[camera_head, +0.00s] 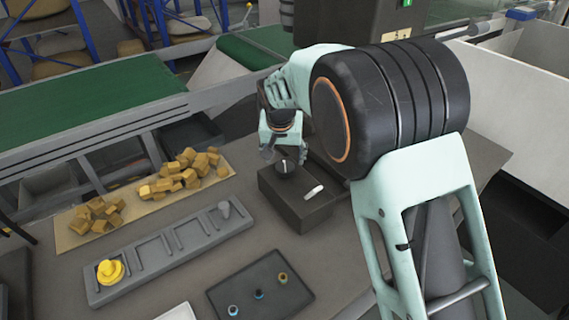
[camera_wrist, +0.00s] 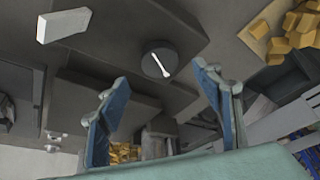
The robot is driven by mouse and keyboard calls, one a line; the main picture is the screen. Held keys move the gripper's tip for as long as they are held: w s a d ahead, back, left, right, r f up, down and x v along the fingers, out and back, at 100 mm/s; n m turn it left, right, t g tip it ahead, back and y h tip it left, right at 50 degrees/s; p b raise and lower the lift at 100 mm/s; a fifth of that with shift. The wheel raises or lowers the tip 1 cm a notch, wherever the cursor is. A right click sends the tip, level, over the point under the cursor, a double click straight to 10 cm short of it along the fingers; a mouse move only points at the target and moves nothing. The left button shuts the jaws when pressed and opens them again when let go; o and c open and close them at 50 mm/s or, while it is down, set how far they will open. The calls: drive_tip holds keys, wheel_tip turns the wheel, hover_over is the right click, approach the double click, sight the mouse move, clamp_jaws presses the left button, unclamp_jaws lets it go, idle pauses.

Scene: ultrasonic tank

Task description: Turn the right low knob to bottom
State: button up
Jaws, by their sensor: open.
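A dark round knob (camera_head: 285,169) with a white pointer line sits on the face of a dark grey box (camera_head: 306,211). In the wrist view the knob (camera_wrist: 170,66) lies just beyond my fingertips, its white line running at a slant. My gripper (camera_head: 284,153) is close to the knob in the head view, and its lower part overlaps the knob's surroundings. In the wrist view my gripper (camera_wrist: 160,76) is open and empty, its two blue fingers apart. I see only this one round knob; my arm hides the area behind the box.
A white lever-like piece (camera_head: 314,191) is on the same box, beside the knob. A cardboard sheet with yellow-brown blocks (camera_head: 184,171), a grey slotted tray (camera_head: 150,262) and a dark tray with small rings (camera_head: 258,284) lie to the left and front.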

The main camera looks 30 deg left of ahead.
sight(285, 167)
drive_tip(key=x, duration=0.6)
drive_tip(key=shift+p, duration=0.3)
drive_tip(key=c, duration=1.2)
drive_tip(key=shift+o, duration=0.2)
